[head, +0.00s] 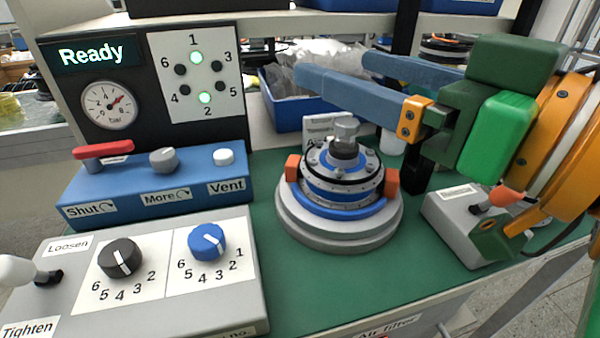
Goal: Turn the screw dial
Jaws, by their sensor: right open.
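Two dials sit on a grey control box (225,315) at the lower left. The black dial (121,258) has its white mark toward the lower right, around 3 to 4. I cannot read which one is the screw dial. My right gripper (333,69) is open and empty, its two blue-grey fingers apart. It reaches in from the right, above and behind the hub motor (345,180), well away from the dials. My left gripper is not in view.
A white-knobbed lever (18,270) stands left of the dials, between "Loosen" and "Tighten". A blue box (150,190) with a red handle and knobs is behind. The panel (200,75) has lamps 1 and 2 lit; the display (92,53) reads "Ready". A grey lever box (470,225) stands right.

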